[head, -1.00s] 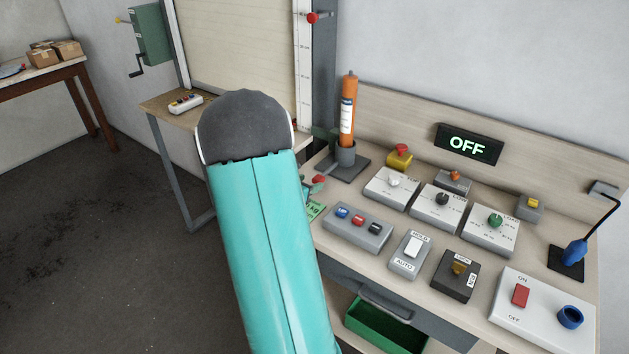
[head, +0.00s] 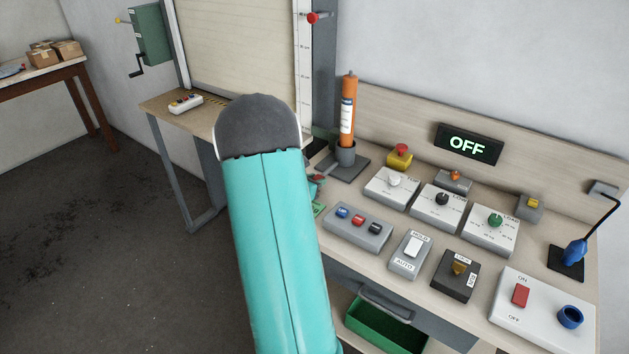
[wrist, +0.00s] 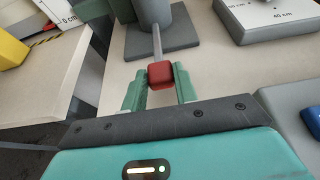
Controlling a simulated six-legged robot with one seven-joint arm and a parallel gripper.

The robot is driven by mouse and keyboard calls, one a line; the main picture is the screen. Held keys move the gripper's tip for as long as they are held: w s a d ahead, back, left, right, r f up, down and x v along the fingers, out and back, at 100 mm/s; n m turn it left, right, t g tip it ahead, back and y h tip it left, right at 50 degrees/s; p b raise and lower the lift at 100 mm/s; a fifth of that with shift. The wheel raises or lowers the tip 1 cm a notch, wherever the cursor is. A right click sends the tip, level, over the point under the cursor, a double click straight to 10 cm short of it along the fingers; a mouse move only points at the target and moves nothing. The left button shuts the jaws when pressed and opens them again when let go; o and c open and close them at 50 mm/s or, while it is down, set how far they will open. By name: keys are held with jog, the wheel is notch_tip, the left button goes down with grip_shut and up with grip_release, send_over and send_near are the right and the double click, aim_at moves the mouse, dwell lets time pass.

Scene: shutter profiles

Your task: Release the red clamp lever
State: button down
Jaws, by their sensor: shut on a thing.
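The red clamp lever (wrist: 161,74) shows in the wrist view as a red block-like knob on a thin metal rod. The rod runs up to a grey cylindrical holder (wrist: 155,15) on a dark square base. My gripper (wrist: 158,80) has its two green fingers on either side of the red knob, shut on it. In the head view the holder (head: 345,153) carries an upright orange tube. A small red part of the lever (head: 317,178) shows just right of my arm, which hides most of my gripper.
Control boxes with switches and dials crowd the bench to the right, including a three-button box (head: 357,232) close to my arm. A yellow-based red button (head: 399,157) stands behind. A side table with a white remote (head: 186,104) stands left.

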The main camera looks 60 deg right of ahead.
aim_at(321, 175)
jog(key=shift+r, duration=0.1)
jog(key=shift+d+r+t+y, duration=0.15)
jog(key=shift+d+r+y, duration=0.1)
jog(key=shift+r+y, duration=0.6)
jog(key=shift+d+r+t+y, duration=0.15)
jog(key=shift+d+r+y, duration=0.05)
jog(key=shift+r+y, duration=0.65)
jog(key=shift+s+d+r+t+y, duration=0.15)
jog(key=shift+d+r+y, duration=0.25)
jog(key=shift+r+y, duration=0.25)
jog(key=shift+d+r+t+y, duration=0.1)
jog(key=shift+d+r+y, duration=0.3)
jog(key=shift+r+y, duration=0.2)
jog(key=shift+s+d+r+t+y, duration=0.15)
jog(key=shift+d+r+y, duration=0.25)
jog(key=shift+r+y, duration=0.25)
jog(key=shift+d+r, duration=0.3)
jog(key=shift+r, duration=0.05)
jog(key=shift+s+d+r, duration=0.15)
jog(key=shift+d+r, duration=0.5)
jog(key=shift+d, duration=0.2)
